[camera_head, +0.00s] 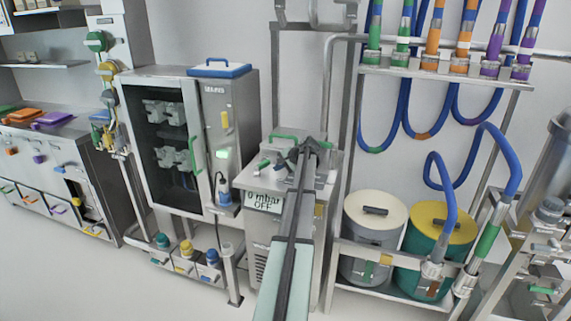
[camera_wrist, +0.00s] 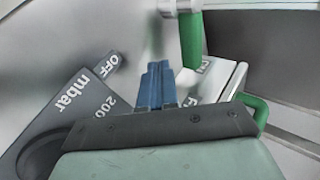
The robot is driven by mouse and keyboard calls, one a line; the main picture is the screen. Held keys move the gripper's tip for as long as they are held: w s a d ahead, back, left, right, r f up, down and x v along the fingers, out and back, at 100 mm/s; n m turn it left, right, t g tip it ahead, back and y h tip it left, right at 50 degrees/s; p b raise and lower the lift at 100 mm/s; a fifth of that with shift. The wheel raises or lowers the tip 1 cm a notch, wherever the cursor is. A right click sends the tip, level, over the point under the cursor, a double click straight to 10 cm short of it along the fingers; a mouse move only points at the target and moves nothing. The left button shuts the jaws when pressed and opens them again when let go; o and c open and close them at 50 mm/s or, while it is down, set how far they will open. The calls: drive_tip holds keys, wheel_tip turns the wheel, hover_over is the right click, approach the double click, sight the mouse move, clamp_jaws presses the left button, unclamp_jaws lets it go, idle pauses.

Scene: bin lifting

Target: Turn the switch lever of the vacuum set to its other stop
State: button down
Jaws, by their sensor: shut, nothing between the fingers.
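The vacuum set (camera_head: 315,228) is a steel cabinet with a display reading "0 mbar OFF" (camera_head: 264,201) on its front. In the wrist view, the green switch lever (camera_wrist: 190,38) hangs from a pale round hub, just beyond and right of my fingertips. An "OFF" label (camera_wrist: 113,63) is left of the lever, and a partly hidden label (camera_wrist: 204,68) is by its lower end. My gripper (camera_wrist: 157,84) is shut and empty, its blue fingertips together. Contact with the lever cannot be told. In the head view, my arm reaches over the cabinet top and hides part of it.
A green loop handle (camera_wrist: 255,108) stands close at right in the wrist view. A glass-doored cabinet (camera_head: 190,140) stands left of the vacuum set. Two drums (camera_head: 374,235) (camera_head: 425,245) and hanging blue hoses (camera_head: 404,115) are at right. Open floor lies in front left.

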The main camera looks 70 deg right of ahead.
sight(268, 163)
drive_tip(key=shift+w+d+r, duration=0.1)
drive_tip(key=shift+w+d, duration=0.2)
drive_tip(key=shift+w, duration=0.65)
drive_tip(key=shift+w+d, duration=0.3)
drive_tip(key=shift+w, duration=0.6)
drive_tip(key=shift+w+d+n+y, duration=0.35)
drive_tip(key=shift+d+n+y, duration=0.35)
drive_tip(key=shift+n, duration=0.1)
drive_tip(key=shift+w+d+n+y, duration=0.15)
drive_tip(key=shift+w+n+y, duration=0.15)
drive_tip(key=shift+n+y, duration=0.15)
drive_tip(key=shift+w, duration=0.2)
drive_tip(key=shift+s, duration=0.15)
